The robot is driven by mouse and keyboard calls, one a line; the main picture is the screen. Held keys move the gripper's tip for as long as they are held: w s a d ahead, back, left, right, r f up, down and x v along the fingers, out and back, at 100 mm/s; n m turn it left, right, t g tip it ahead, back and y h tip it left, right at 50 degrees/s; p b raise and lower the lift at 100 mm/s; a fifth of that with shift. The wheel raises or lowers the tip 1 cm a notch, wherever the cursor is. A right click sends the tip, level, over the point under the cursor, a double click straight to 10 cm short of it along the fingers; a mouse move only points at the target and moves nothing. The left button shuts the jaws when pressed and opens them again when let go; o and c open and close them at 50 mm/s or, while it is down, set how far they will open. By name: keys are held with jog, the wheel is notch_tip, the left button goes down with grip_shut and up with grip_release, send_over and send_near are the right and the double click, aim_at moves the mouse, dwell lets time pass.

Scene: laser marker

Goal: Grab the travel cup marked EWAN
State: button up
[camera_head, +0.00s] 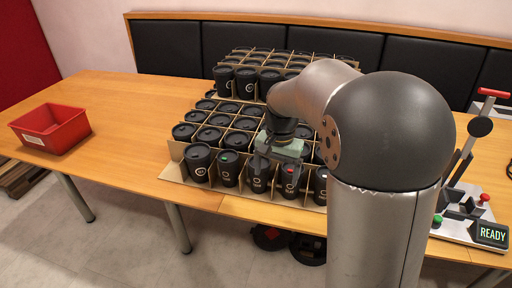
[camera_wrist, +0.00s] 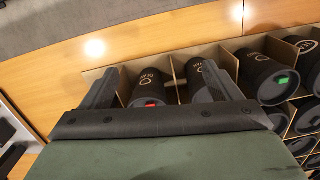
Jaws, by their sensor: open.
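Black lidded travel cups stand in a cardboard divider crate (camera_head: 175,172) on the table. No name, EWAN included, is readable on any of them. My gripper (camera_head: 277,172) is open over the front row. In the wrist view its two fingers (camera_wrist: 158,72) reach down either side of a cup with a red lid mark (camera_wrist: 150,90). The finger on the right there overlaps the neighbouring dark cup (camera_wrist: 197,75). The red-marked cup also shows in the head view (camera_head: 290,183). Contact cannot be told. A green-marked cup (camera_head: 228,170) stands farther left in the front row.
Another crate of cups (camera_head: 245,82) stands behind. A red bin (camera_head: 50,128) sits at the table's left end, with bare wood between. A control panel with levers and a READY display (camera_head: 490,234) is at the right. My arm hides the crate's right part.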

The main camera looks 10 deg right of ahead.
jog(key=w+a+r+m+p, duration=0.2)
jog(key=w+r+m+p, duration=0.1)
jog(key=w+r+p, duration=0.8)
send_near(259, 177)
jog(key=w, duration=0.1)
jog(key=w+d+f, duration=0.1)
jog(key=shift+w+f+h, duration=0.1)
jog(key=shift+w+h, duration=0.2)
jog(key=shift+w, duration=0.1)
jog(key=shift+a+f+p, duration=0.25)
jog(key=shift+f, duration=1.1)
jog(key=shift+a+f+p, duration=0.2)
jog(key=shift+f+p, duration=0.05)
jog(key=shift+f, duration=1.15)
jog(key=c, duration=0.7)
